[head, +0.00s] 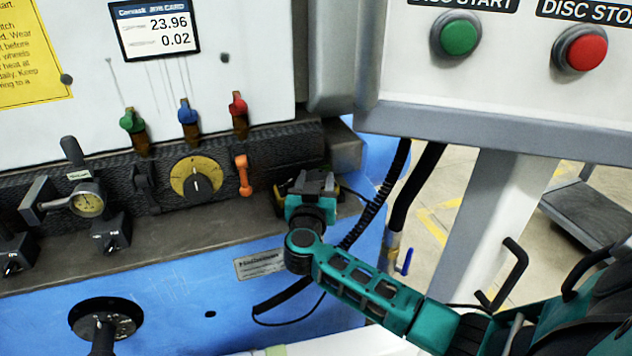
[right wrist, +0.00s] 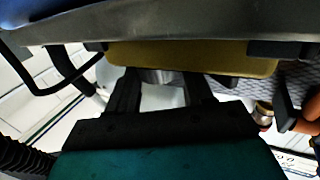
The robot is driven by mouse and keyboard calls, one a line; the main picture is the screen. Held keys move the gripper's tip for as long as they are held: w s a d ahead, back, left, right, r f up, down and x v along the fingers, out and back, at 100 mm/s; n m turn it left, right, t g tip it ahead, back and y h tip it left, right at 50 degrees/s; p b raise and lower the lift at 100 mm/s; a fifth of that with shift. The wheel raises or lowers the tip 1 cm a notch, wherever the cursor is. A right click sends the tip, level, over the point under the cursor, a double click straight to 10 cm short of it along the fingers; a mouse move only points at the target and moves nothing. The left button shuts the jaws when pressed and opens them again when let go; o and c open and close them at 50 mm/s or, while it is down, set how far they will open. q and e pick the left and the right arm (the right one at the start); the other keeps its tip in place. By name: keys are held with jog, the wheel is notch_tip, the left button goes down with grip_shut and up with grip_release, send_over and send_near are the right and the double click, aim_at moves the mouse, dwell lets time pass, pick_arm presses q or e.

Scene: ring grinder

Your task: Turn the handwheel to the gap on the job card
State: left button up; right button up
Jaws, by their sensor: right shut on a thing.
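The job card (head: 155,27) is at the top left of the head view and reads 23.96 and 0.02. My right gripper (head: 313,184) is at the right end of the machine's dark front rail. The exact grip and the wheel's marks are hidden. My left gripper is in neither view.
A yellow dial with a black knob (head: 196,184) and an orange lever (head: 243,175) are left of the gripper. Green (head: 459,35) and red (head: 585,50) buttons are on a panel above right. Black hoses hang beside the gripper.

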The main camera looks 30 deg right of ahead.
jog(key=o, duration=0.7)
jog(key=shift+c, duration=0.2)
jog(key=o, duration=0.4)
jog(key=shift+n+t+y, duration=0.4)
jog(key=shift+y, duration=0.1)
